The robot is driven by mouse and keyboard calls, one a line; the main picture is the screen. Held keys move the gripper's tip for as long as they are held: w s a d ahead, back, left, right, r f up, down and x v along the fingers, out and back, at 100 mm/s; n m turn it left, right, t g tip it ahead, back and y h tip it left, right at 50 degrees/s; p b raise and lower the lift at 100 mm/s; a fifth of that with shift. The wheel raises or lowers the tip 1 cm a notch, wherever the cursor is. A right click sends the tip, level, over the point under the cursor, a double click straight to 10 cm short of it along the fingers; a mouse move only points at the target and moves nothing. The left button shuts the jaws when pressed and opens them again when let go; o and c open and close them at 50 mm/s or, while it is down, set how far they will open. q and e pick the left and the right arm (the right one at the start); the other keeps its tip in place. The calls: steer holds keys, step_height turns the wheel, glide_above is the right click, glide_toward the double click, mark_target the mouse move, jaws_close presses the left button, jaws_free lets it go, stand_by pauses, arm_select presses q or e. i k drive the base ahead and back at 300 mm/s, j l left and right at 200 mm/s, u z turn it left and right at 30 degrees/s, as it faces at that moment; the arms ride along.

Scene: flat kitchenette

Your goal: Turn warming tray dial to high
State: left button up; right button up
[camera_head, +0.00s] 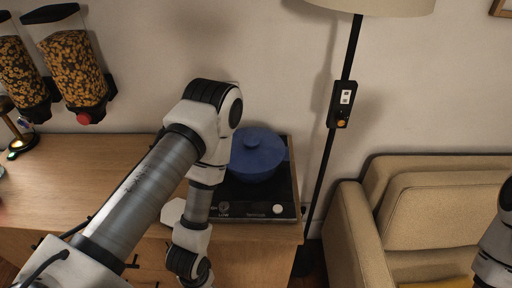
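The black warming tray (255,213) lies at the right end of the wooden counter. A blue lidded pot (257,158) stands on it. On the tray's front strip, a small dark round knob (225,205) sits by the word "LOW", just right of my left forearm; its pointer is too small to read. A pale round spot (278,209) shows at the strip's right end; I cannot tell whether it is a knob or a light. My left arm reaches over the counter and bends down in front of the tray's left side, hiding part of it. Neither gripper's fingers show.
Two grain dispensers (76,65) hang at the left wall, above a small brass lamp (15,135). A floor lamp pole (322,165) stands right of the counter, then a beige armchair (425,210). The counter's left part is mostly clear.

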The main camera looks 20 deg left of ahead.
mark_target(224, 206)
steer(key=i+u, duration=0.1)
steer(key=u, duration=0.7)
steer(key=j, duration=0.1)
